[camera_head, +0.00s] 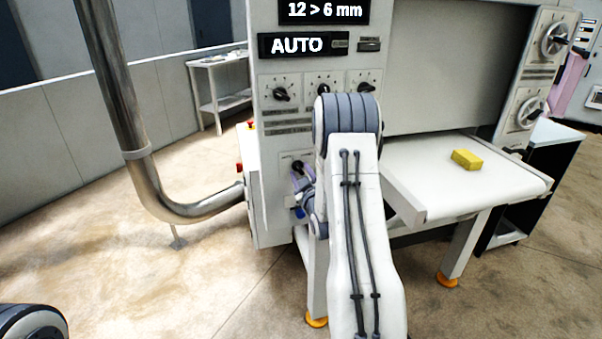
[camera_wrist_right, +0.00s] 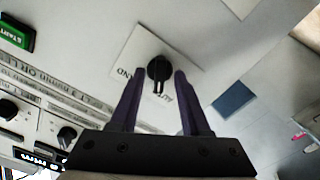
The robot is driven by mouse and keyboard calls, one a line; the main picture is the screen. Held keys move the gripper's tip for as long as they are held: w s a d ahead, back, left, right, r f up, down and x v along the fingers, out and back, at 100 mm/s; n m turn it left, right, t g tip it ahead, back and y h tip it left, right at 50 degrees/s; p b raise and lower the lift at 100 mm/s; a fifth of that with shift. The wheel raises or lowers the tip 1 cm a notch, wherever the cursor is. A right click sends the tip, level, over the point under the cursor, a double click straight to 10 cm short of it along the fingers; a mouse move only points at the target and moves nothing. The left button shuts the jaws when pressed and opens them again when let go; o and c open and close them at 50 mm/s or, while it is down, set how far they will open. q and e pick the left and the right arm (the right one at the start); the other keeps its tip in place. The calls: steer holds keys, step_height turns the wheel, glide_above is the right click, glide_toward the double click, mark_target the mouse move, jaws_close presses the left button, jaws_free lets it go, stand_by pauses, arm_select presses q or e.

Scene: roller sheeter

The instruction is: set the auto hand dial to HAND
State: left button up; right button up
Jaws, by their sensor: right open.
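The auto hand dial (camera_wrist_right: 158,68) is a black knob on a white plate marked HAND and AUTO, both partly covered by my fingers. It also shows small and dark on the machine's front panel in the head view (camera_head: 297,165). The display (camera_head: 302,45) reads AUTO. My right gripper (camera_wrist_right: 159,76) is open, with one finger on each side of the knob and a visible gap at both. In the head view my right gripper (camera_head: 301,184) is partly hidden by my arm. My left gripper is out of view.
A green START button (camera_wrist_right: 17,35) and other dials (camera_wrist_right: 66,134) sit on the same panel. A yellow block (camera_head: 466,159) lies on the white belt (camera_head: 435,185) at the right. A thick metal pipe (camera_head: 118,95) stands left of the machine, with open floor beside it.

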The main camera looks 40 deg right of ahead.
jaws_close()
steer(key=shift+f+m+b, duration=0.15)
steer(key=shift+m+b, duration=0.9)
steer(key=shift+m, duration=0.05)
steer(key=m+b, duration=0.2)
steer(key=m, duration=0.1)
steer(key=shift+m, duration=0.3)
steer(key=m+b, duration=0.2)
steer(key=m, duration=0.1)
steer(key=shift+m+b, duration=0.65)
steer(key=shift+m, duration=0.85)
